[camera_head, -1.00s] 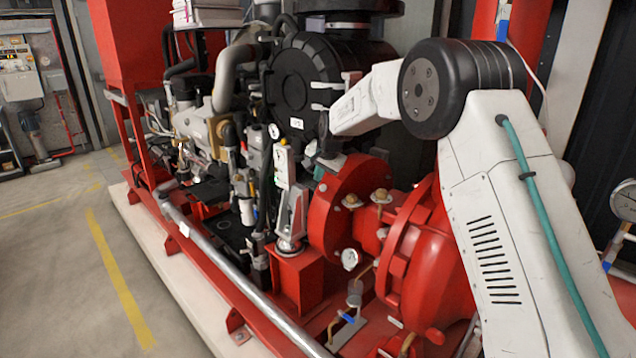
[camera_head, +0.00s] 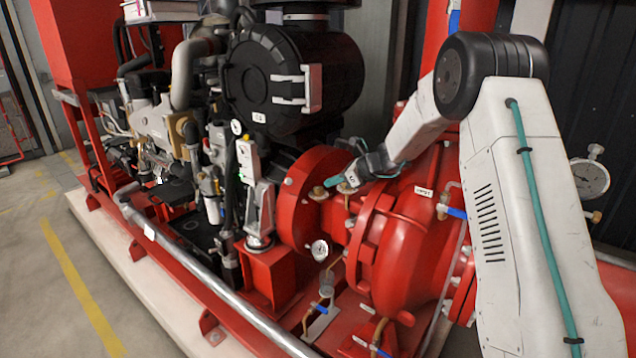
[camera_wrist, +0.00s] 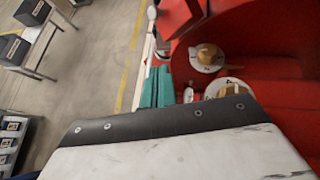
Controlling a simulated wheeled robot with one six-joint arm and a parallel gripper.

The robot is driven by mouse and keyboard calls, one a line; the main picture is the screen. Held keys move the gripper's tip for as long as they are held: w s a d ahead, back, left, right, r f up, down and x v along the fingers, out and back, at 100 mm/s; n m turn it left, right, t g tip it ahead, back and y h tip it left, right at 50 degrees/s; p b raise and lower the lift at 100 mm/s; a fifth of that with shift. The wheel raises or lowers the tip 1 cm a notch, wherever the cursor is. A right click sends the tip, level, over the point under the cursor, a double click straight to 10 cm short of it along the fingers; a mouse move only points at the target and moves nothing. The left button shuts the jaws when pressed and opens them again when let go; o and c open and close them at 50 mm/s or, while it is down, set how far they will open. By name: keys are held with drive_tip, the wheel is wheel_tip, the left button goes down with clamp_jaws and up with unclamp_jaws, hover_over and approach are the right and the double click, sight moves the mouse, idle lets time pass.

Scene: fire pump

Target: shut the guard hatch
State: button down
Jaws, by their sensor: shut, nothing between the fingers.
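My gripper (camera_head: 340,182) has teal fingers held together with nothing between them. In the head view it is over the red pump assembly, close to a brass fitting (camera_head: 318,193) on the round red housing (camera_head: 305,205); I cannot tell whether it touches. In the wrist view the teal fingers (camera_wrist: 157,88) are side by side, beside red surfaces with brass fittings (camera_wrist: 207,55). I cannot make out for certain which part is the guard hatch or how far open it stands. My wrist hides part of the wrist view.
The red pump casing (camera_head: 420,240) lies right of my gripper, below my forearm. A black drum (camera_head: 290,80) with pale brackets stands behind. A silver rail (camera_head: 215,285) runs along the front edge. Open floor (camera_head: 40,290) lies at the left. A gauge (camera_head: 590,178) is at the right.

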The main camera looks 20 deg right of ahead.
sight(301, 182)
drive_tip(key=shift+w+a+f, duration=0.5)
drive_tip(key=shift+w+a, duration=0.7)
drive_tip(key=shift+a, duration=0.25)
drive_tip(key=shift+w+a+f, duration=0.55)
drive_tip(key=shift+w+a, duration=0.6)
drive_tip(key=shift+a, duration=0.35)
drive_tip(key=shift+w+a+f, duration=0.5)
drive_tip(key=shift+w+a, duration=0.7)
drive_tip(key=shift+a, duration=0.25)
